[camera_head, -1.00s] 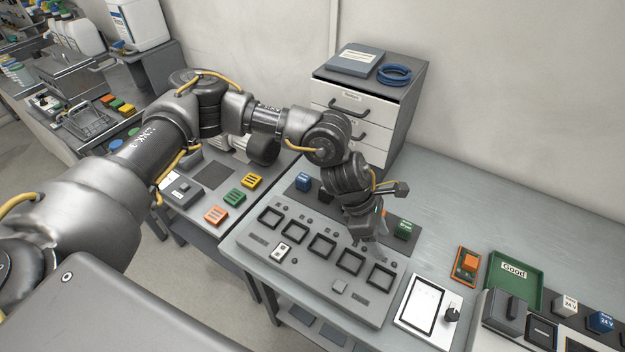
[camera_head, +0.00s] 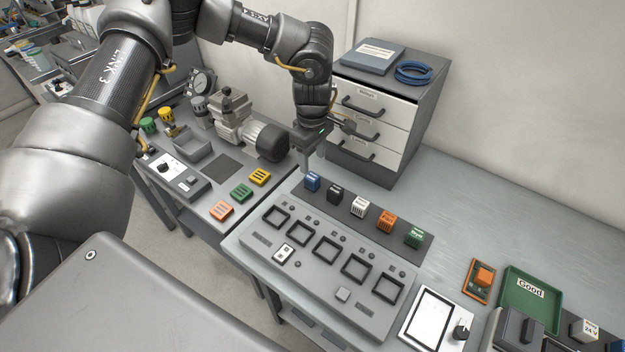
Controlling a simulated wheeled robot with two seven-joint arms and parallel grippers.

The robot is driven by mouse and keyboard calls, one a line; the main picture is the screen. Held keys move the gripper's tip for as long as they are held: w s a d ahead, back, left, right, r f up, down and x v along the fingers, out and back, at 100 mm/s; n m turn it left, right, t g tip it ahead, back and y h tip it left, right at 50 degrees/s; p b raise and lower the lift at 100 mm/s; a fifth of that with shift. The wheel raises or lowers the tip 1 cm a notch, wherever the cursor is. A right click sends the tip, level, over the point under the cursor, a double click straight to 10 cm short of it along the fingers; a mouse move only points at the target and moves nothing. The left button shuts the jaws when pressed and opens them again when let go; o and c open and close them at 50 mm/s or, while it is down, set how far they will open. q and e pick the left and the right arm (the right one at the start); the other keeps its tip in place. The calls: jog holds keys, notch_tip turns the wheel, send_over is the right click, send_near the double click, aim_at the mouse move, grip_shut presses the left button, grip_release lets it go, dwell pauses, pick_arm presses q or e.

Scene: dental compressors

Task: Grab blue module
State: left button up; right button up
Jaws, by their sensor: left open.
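The blue module (camera_head: 313,181) is a small blue block at the left end of a dark strip (camera_head: 345,209), behind the grey panel with square sockets (camera_head: 325,262). My left gripper (camera_head: 312,160) hangs fingers down just above and behind the blue module, open and empty, apart from it as far as I can tell. Along the same strip stand a black module (camera_head: 335,193), a white module (camera_head: 359,206), an orange module (camera_head: 386,220) and a green module (camera_head: 415,236). My right gripper is not in view.
A drawer cabinet (camera_head: 375,130) stands close behind my gripper. A compressor (camera_head: 245,128) sits on the left table. A green tray (camera_head: 530,299), an orange device (camera_head: 479,278) and a white device (camera_head: 432,318) lie at the right. The back right tabletop is clear.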

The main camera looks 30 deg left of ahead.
aim_at(312, 176)
pick_arm(q)
jog(key=shift+f, duration=0.75)
jog(key=shift+f+p, duration=0.45)
jog(key=shift+p, duration=0.1)
jog(key=f, duration=0.1)
jog(key=f+p, duration=0.1)
jog(key=f, duration=0.1)
jog(key=shift+w+a+f, duration=0.2)
jog(key=shift+w+f, duration=0.05)
jog(key=shift+f, duration=0.4)
jog(key=shift+c, duration=0.4)
jog(key=c, duration=0.9)
jog(key=shift+c, duration=0.5)
jog(key=shift+r, duration=0.15)
